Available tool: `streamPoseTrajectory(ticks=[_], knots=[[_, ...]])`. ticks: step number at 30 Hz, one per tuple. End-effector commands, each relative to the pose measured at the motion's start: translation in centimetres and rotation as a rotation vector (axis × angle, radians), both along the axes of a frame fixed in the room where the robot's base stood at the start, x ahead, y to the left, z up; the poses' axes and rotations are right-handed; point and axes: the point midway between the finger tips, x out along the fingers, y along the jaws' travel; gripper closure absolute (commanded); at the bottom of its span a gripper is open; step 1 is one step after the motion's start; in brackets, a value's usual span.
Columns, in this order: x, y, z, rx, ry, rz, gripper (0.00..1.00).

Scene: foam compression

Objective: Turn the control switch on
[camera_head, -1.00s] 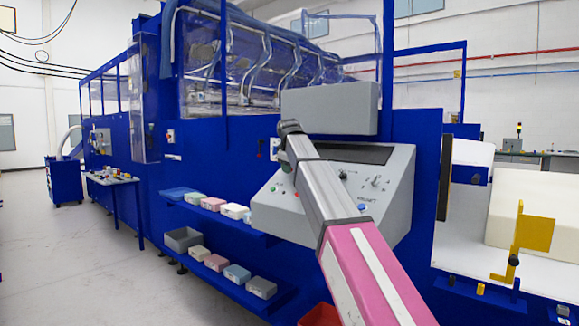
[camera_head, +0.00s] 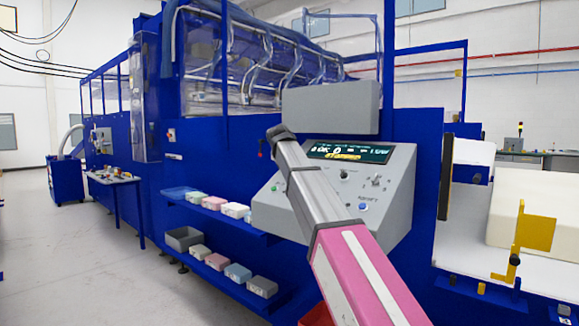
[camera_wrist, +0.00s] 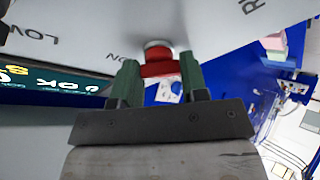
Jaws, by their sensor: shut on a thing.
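The control switch (camera_wrist: 160,68) has a red handle and a round pale base on the grey panel face, seen in the wrist view. My gripper (camera_wrist: 159,76) has its two green fingers on either side of the red handle, shut on it. In that view my arm hides the switch and my fingertips.
A blue button (camera_head: 362,208) and small knobs lie on the console's right side. Blue shelves (camera_head: 225,221) with small boxes are left of it. A white worktable with a yellow bracket (camera_head: 537,232) is at the right. The floor at left is open.

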Motion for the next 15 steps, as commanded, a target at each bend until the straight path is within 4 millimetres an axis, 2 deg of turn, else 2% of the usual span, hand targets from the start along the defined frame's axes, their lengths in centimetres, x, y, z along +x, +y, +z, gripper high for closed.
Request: streamPoseTrajectory(ticks=[15], knots=[[-0.09, 0.02, -0.07, 0.019, -0.012, -0.04, 0.83]])
